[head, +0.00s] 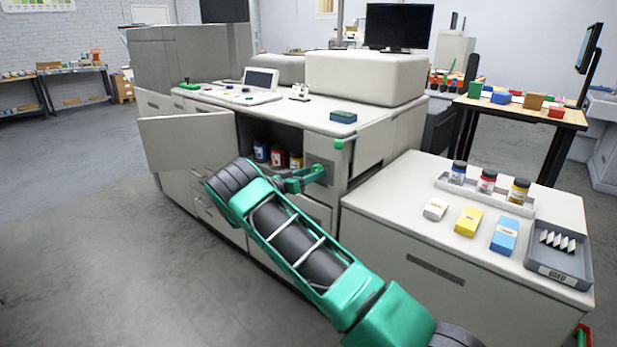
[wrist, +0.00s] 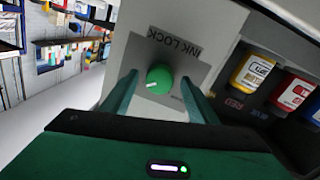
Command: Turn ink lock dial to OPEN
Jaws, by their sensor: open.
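The ink lock dial (wrist: 160,78) is a round green knob with a white mark pointing left in the wrist view, on a grey plate lettered INK LOCK (wrist: 178,47). No OPEN lettering is readable. My gripper (head: 312,175) is open and empty in front of the machine's grey panel (head: 318,158). In the wrist view its two fingers stand on either side of the dial, with visible gaps. I cannot tell whether the fingertips reach as deep as the knob. In the head view the dial cannot be made out behind my gripper.
The cabinet door (head: 185,141) stands open at left. Beside the panel is the ink bay with yellow (wrist: 252,73), red (wrist: 293,92) and blue bottles. At right, a white counter (head: 400,215) holds three bottles in a rack, boxes and a grey tray (head: 563,270).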

